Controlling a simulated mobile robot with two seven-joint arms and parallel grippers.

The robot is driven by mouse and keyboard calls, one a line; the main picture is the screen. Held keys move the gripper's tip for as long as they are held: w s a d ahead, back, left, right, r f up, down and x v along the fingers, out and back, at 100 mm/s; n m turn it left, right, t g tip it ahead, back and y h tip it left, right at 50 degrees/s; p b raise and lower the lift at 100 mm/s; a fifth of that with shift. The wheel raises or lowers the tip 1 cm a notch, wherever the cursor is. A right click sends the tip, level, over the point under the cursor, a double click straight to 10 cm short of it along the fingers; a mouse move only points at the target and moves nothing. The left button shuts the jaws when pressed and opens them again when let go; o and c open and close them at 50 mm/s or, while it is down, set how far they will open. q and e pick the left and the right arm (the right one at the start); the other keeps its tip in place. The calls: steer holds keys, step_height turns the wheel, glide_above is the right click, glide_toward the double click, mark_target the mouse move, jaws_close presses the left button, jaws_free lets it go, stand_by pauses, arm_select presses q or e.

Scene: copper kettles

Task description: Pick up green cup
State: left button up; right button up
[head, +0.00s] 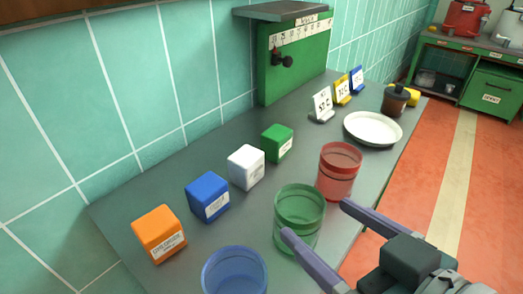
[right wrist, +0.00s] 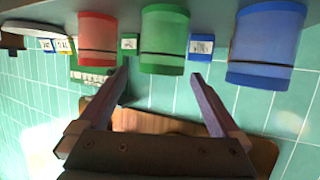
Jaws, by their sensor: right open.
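The green cup (head: 299,205) is see-through and stands upright on the grey counter, between the red cup (head: 339,172) and the blue cup (head: 235,272). My right gripper (head: 315,219) is open and empty at the near side of the green cup. One fingertip overlaps the cup's lower front in the head view; the other shows to its right. In the right wrist view, the picture is upside down and the green cup (right wrist: 165,40) lies ahead, between the lines of the two spread fingers (right wrist: 160,72). I see no contact. My left gripper is not in view.
Orange (head: 160,234), blue (head: 207,196), white (head: 246,167) and green (head: 278,142) boxes line the counter (head: 130,205) behind the cups. A white plate (head: 373,128) and a brown pot (head: 396,101) stand farther along. Tiled wall (head: 150,100) bounds the back.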

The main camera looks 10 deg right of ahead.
mark_target(288, 197)
steer(key=x, duration=0.3)
steer(key=shift+w+a+f+b, duration=0.15)
steer(key=shift+a+b, duration=0.15)
steer(key=shift+b, duration=0.05)
steer(key=b+x, duration=0.1)
steer(key=x, duration=0.3)
steer(key=shift+w+b, duration=0.15)
steer(key=shift+b, duration=0.25)
steer(key=shift+w+a+f, duration=0.1)
steer(key=shift+w+f, duration=0.05)
steer(key=shift+w, duration=0.35)
steer(key=c, duration=1.2)
steer(key=shift+o, duration=0.2)
